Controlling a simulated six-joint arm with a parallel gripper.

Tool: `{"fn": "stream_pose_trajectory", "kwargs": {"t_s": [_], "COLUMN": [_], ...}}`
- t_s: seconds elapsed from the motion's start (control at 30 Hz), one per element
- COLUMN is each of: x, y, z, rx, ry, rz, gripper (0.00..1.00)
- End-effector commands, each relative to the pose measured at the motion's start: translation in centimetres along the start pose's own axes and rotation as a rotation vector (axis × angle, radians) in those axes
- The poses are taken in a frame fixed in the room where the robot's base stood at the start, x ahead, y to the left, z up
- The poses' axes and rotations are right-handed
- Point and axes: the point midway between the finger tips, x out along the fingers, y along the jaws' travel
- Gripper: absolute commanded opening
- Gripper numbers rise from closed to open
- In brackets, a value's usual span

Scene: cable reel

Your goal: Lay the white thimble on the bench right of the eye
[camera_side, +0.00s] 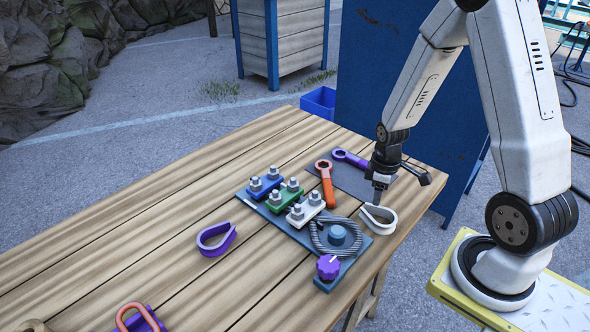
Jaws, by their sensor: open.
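The white thimble (388,225), a teardrop-shaped band, lies on the wooden bench (180,205) near its right edge. It is right of the eye (318,238), a grey rope loop around a blue-grey post (338,235) on the dark board (352,262). The thimble sits close beside the board's right edge. My gripper (377,198) points down with its tips at the thimble's upper left rim. It is open; the gap between its fingers is hard to see, and I cannot tell whether a tip touches the thimble.
Blue, green and white clamps (283,196) with bolts and a purple knob (328,267) are on the board. Orange (326,182) and purple (350,158) wrenches lie behind. A purple thimble (215,239) lies left of the board. The bench's left side is mostly clear.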

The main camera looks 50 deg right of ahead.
Motion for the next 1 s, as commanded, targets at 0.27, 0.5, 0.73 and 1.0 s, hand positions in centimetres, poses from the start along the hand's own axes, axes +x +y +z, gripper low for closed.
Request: {"fn": "stream_pose_trajectory", "kwargs": {"t_s": [0.27,0.5,0.73,1.0], "x": [-3.2,-5.8,-7.7,-8.3], "y": [0.1,0.0,0.0,0.0], "z": [-0.1,0.0,0.0,0.0], "rx": [0.0,0.0,0.0,0.0], "ry": [0.003,0.003,0.002,0.001], "rz": [0.003,0.002,0.001,0.0], "gripper": [0.46,0.46,0.46,0.46]}}
